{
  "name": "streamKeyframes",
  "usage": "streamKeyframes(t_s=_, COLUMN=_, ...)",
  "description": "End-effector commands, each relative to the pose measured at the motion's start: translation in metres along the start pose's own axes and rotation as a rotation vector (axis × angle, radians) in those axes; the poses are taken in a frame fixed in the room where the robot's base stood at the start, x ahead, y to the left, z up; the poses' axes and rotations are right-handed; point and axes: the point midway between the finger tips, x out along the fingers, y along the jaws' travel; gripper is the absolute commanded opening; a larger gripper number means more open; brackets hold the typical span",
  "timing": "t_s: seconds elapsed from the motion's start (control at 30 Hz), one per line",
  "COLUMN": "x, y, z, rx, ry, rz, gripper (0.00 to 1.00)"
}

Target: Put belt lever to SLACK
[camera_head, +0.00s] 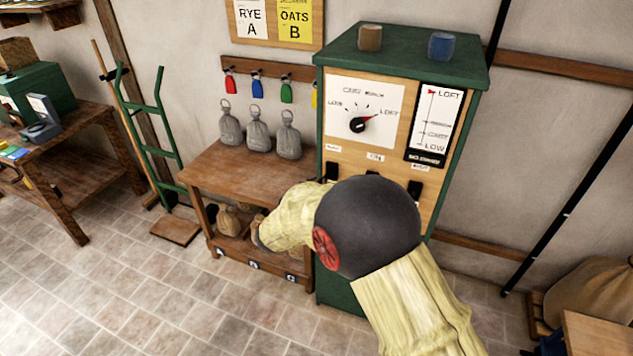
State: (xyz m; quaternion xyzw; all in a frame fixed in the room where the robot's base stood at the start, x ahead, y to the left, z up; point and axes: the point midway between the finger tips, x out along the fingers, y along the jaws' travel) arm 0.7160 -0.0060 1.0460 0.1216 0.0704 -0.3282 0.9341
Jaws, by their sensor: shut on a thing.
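The green and wood control cabinet (447,197) stands against the wall right of centre. Three small labels sit in a row on its front, with dark lever-like parts below them: a left one (332,170), a middle one (372,172) and a right one (415,189). The labels are too small to read, so I cannot tell which is the belt lever or how it is set. My arm crosses in front of the cabinet and hides its lower front. My gripper is hidden; neither its fingers nor anything in them shows.
A wooden bench (250,172) with several grey sacks (257,134) stands left of the cabinet. The cabinet carries a dial (358,124), a LOFT-to-LOW gauge (437,118), a brown cup (370,38) and a blue cup (441,46). A green hand truck (155,120) leans further left. Tiled floor (130,270) is clear in front.

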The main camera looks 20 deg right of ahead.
Motion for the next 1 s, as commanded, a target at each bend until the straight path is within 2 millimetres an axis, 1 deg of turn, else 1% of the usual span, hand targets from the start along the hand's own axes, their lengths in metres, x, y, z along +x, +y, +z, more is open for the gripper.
streamKeyframes(t_s=0.03, x=0.000, y=0.001, z=0.010, rx=0.003, ry=0.016, rz=-0.005, gripper=0.00)
streamKeyframes(t_s=0.3, x=0.005, y=0.006, z=0.029, rx=0.004, ry=0.058, rz=-0.011, gripper=0.00)
streamKeyframes(t_s=0.63, x=0.006, y=0.006, z=0.030, rx=0.003, ry=0.057, rz=-0.010, gripper=0.00)
streamKeyframes(t_s=0.67, x=0.006, y=0.006, z=0.030, rx=0.003, ry=0.057, rz=-0.010, gripper=0.24)
streamKeyframes(t_s=1.0, x=0.006, y=0.006, z=0.028, rx=0.001, ry=0.059, rz=-0.010, gripper=0.43)
